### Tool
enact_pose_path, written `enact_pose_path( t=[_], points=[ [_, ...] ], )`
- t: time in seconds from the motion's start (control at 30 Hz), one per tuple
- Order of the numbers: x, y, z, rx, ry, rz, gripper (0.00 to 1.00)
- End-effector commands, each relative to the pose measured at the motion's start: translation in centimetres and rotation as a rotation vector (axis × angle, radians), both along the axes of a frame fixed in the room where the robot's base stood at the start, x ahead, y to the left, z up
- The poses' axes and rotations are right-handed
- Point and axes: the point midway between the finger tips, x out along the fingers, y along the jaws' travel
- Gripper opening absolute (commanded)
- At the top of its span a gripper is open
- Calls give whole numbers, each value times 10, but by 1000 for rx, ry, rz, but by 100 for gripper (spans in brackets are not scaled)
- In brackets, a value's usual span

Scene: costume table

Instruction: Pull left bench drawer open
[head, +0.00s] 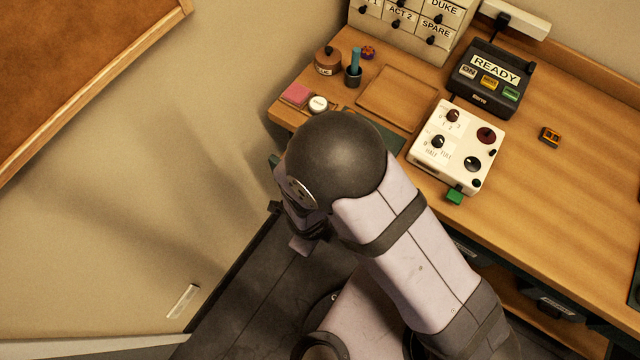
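The wooden bench (585,190) runs from the upper middle to the right side of the head view. My arm crosses in front of its left front part, and its dark round joint covers the bench's near left corner. The left drawer's front and handle are not visible behind my arm, so I cannot tell how far it is open. My gripper's fingers cannot be made out; they are hidden behind or below my arm near the bench's left end.
A dark drawer front with a handle (553,307) shows under the bench at the right. A white control box (458,148), a black READY box (491,78), a wooden tray (397,97) and small jars stand on top. A corkboard (80,65) hangs at left.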

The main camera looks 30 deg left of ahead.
Motion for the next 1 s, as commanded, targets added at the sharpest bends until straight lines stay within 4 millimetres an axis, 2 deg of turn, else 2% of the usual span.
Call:
enact_pose_path(
  t=[0.97, 1.0],
  points=[
    [0, 0, 0, 0, 0, 0, 0],
    [0, 0, 0, 0, 0, 0, 8]
  ],
)
